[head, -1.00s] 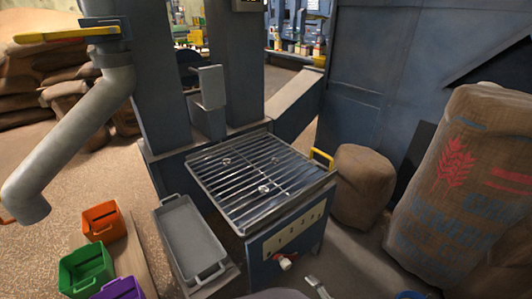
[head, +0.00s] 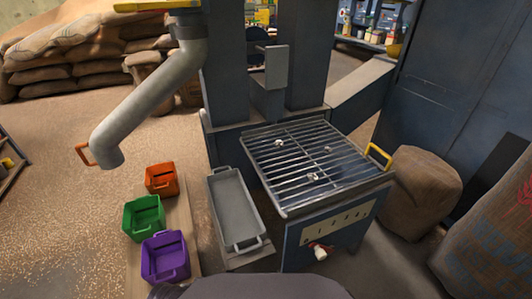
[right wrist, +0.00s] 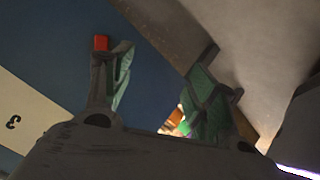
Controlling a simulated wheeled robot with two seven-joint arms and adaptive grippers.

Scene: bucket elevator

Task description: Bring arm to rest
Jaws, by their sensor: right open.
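My right gripper (right wrist: 166,65) shows in the right wrist view. Its two dark fingers with green pads stand apart, with nothing held between them. A small red part (right wrist: 101,43) shows beside the left finger; I cannot tell whether they touch. Neither gripper shows in the head view, and my left gripper is in no view.
A grey spout (head: 150,105) hangs above. Sacks (head: 422,190) stand right.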

